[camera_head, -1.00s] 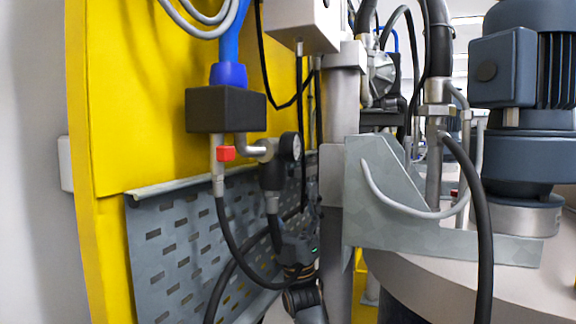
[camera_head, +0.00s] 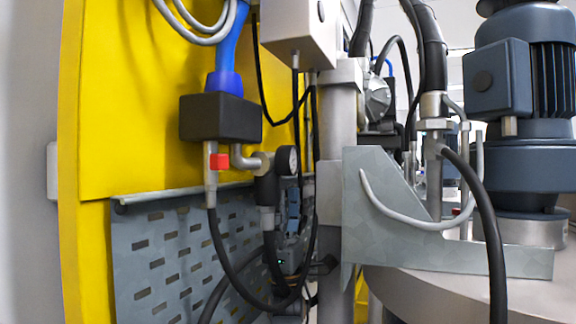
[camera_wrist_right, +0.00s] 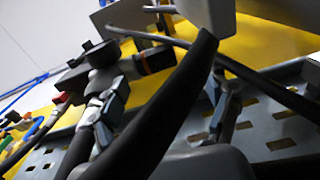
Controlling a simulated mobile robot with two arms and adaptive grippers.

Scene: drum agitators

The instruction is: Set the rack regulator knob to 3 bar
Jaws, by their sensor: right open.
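The rack regulator (camera_head: 267,190) is a dark body with a round gauge (camera_head: 287,160) on its right side. It hangs below the black block, beside the yellow panel. Its knob and the knob's setting cannot be made out, and the gauge is too small to read. My right gripper (camera_head: 293,207) is open, just right of and behind the regulator's lower part, with its blue-grey fingers upward. I see no contact. In the right wrist view, the fingers stand apart, and a thick black hose (camera_wrist_right: 165,105) crosses the picture between them. My left gripper is not in view.
A black block (camera_head: 220,117) with a red valve lever (camera_head: 219,161) sits left of the regulator. Black hoses (camera_head: 228,262) loop below it, close to my right gripper. A perforated grey panel (camera_head: 165,265) lies behind. A metal bracket (camera_head: 430,240) and drum are to the right.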

